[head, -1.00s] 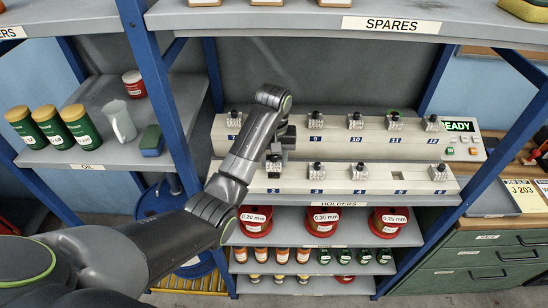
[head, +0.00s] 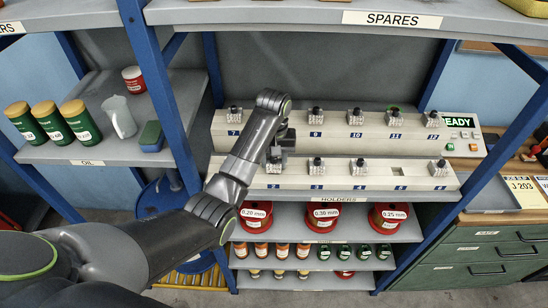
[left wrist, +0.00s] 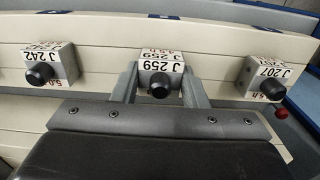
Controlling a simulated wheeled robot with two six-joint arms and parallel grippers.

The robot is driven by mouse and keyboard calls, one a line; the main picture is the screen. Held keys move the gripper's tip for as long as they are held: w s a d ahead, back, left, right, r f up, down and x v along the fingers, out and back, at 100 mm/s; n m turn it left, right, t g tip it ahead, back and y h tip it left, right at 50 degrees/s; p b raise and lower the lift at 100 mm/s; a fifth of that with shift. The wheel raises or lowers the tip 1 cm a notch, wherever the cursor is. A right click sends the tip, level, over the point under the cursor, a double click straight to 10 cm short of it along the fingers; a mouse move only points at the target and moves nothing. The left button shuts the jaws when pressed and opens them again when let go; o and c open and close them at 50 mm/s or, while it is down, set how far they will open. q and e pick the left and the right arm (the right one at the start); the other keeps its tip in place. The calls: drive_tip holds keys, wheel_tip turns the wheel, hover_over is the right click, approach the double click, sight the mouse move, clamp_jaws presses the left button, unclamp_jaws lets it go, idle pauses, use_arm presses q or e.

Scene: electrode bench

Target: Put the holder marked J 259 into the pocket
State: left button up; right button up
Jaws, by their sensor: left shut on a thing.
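The holder marked J 259 (left wrist: 161,68) is a pale block with a black knob, between my left gripper's fingers in the left wrist view. My left gripper (head: 274,158) is shut on it, over place 2 of the front row in the head view. The arm partly hides the holder there, and I cannot tell whether it is clear of its seat. An empty dark pocket (head: 397,172) shows at place 5 of the front row (head: 330,183), to the right of the gripper. My right gripper is not in view.
Holders J 242 (left wrist: 50,67) and J 207 (left wrist: 268,77) stand on either side of the gripped one. More holders stand in the rear row (head: 355,132). Blue shelf posts (head: 158,85) flank the bench.

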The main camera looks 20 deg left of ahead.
use_arm(q)
drive_tip(key=shift+f, duration=0.25)
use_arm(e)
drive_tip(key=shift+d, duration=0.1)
use_arm(q)
drive_tip(key=o, duration=1.3)
